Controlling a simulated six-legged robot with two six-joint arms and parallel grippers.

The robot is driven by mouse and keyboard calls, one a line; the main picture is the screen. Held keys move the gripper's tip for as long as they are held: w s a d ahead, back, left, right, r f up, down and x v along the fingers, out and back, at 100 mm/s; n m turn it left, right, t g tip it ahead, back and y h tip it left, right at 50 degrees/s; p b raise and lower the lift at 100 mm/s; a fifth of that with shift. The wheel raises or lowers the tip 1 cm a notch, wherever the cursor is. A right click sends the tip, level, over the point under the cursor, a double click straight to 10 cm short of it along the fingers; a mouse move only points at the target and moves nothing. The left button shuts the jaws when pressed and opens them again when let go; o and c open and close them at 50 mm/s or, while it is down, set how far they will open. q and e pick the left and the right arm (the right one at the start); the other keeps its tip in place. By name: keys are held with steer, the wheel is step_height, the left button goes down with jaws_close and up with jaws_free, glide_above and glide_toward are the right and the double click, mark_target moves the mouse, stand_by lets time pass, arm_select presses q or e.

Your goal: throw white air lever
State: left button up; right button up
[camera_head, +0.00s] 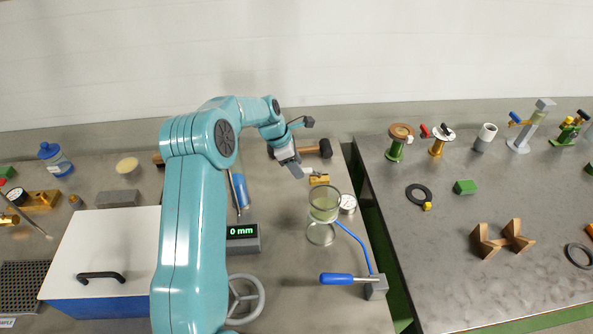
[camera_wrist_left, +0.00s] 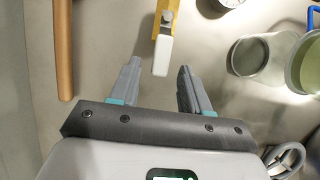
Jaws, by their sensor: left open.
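The white air lever (camera_wrist_left: 162,57) shows in the left wrist view as a short white handle on a yellow brass valve body (camera_wrist_left: 166,14). In the head view the brass valve body (camera_head: 319,179) lies on the left table, right of my left gripper (camera_head: 297,167). My left gripper also shows in the left wrist view (camera_wrist_left: 158,66). Its two fingers are open and empty. The lever's near end appears between the fingertips, with a gap on each side. I cannot tell the height between fingers and lever. My right gripper is not in view.
A hammer (camera_head: 325,148) lies close behind the valve; its wooden handle (camera_wrist_left: 63,50) is left in the wrist view. A glass vessel (camera_head: 324,204), a gauge (camera_head: 347,203) and a blue-handled lever (camera_head: 350,279) stand nearer. A gap separates the right table (camera_head: 450,230).

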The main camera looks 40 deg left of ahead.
arm_select(q)
steer(key=shift+w+d+f, duration=0.1)
steer(key=shift+w+d, duration=0.1)
steer(key=shift+d, duration=0.05)
steer(key=shift+c, duration=0.3)
steer(key=shift+s+a, duration=0.15)
steer(key=shift+a, duration=0.05)
jaws_close()
steer(key=shift+d, duration=0.1)
